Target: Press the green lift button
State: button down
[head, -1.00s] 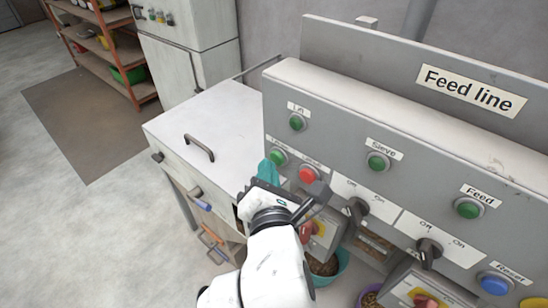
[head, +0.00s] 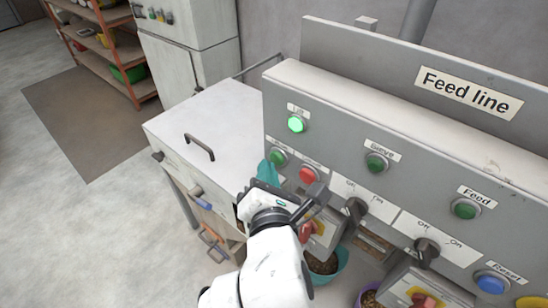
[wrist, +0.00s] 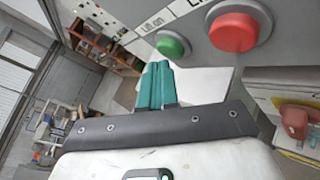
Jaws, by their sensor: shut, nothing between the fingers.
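The green lift button (head: 279,157) sits at the left end of the grey panel, left of a red button (head: 308,174). In the wrist view the green button (wrist: 173,46) carries a label that reads "Lift on", with the red button (wrist: 233,32) beside it. My gripper (head: 268,171) has teal fingers, shut and empty, just below and left of the green button. In the wrist view the fingertips (wrist: 157,68) appear close beside the green button; I cannot tell whether they touch the panel. The round lamp (head: 296,124) labelled "Lift", above the button, glows bright green.
Green lamps for Sieve (head: 377,163) and Feed (head: 467,209), two black rotary switches (head: 428,251) and a blue Reset button (head: 492,283) lie to the right. A white cabinet (head: 225,125) with a handle stands left. Open floor (head: 80,235) is further left.

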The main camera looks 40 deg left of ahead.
jog(key=shift+s, duration=0.4)
jog(key=s, duration=0.6)
jog(key=shift+a, duration=0.25)
dwell(0.3)
